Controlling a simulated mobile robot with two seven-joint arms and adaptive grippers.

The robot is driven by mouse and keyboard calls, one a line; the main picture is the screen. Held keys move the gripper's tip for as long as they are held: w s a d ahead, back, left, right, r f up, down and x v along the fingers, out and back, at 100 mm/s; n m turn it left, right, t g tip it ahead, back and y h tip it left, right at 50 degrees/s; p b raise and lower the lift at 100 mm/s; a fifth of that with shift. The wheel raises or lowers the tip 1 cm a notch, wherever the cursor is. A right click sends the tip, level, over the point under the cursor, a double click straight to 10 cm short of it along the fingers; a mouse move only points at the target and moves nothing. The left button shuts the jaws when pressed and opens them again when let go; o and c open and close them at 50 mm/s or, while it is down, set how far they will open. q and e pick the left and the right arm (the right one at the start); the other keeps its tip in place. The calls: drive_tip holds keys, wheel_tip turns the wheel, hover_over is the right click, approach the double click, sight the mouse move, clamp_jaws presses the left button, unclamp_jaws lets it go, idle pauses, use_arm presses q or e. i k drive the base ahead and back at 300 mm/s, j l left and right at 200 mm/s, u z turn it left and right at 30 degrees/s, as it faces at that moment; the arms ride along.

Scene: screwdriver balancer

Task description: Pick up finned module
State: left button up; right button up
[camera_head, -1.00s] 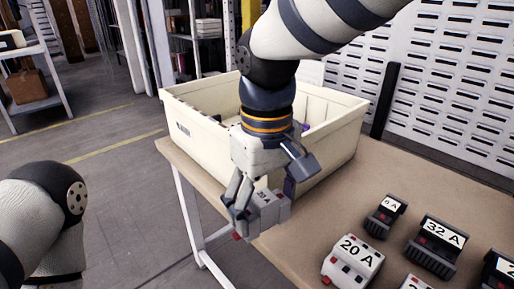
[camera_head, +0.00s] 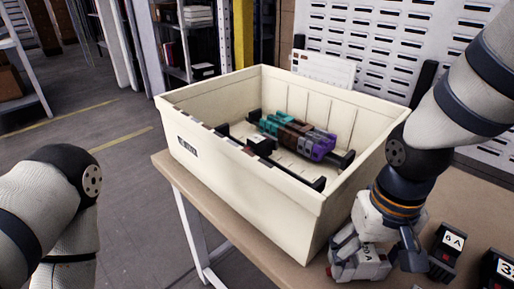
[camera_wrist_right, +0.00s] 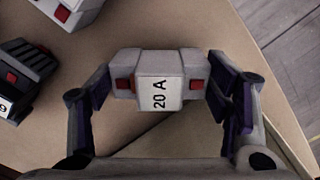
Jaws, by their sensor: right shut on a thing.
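My right gripper (camera_head: 360,252) is shut on a light grey module (camera_head: 372,266) labelled 20 A, low beside the front right corner of the bin. In the right wrist view the grey module (camera_wrist_right: 158,92) sits between the two fingers, its label up and a red button near each end. I cannot tell whether it touches the table, or whether it is finned. Dark modules stand right of the gripper, one labelled 6 A (camera_head: 446,250) and one cut off by the picture edge (camera_head: 497,272). My left gripper is out of view.
A cream bin (camera_head: 262,218) stands on the brown table (camera_head: 230,232). It holds a row of teal, brown and purple modules (camera_head: 298,134) and black rails (camera_head: 343,160). In the wrist view, a grey module (camera_wrist_right: 72,12) and a dark one (camera_wrist_right: 22,72) lie left of the held module.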

sight(262, 146)
drive_tip(key=i+j+z, duration=0.1)
drive_tip(key=j+z, duration=0.65)
drive_tip(key=z, duration=0.15)
drive_tip(key=j+z, duration=0.3)
drive_tip(key=z, duration=0.2)
drive_tip(key=j+z, duration=0.45)
drive_tip(key=k+l+z, duration=0.25)
drive_tip(key=k, duration=0.25)
drive_tip(key=k+u, duration=0.2)
drive_tip(key=i+j, duration=0.15)
drive_tip(key=i, duration=0.6)
drive_tip(key=l+z, duration=0.05)
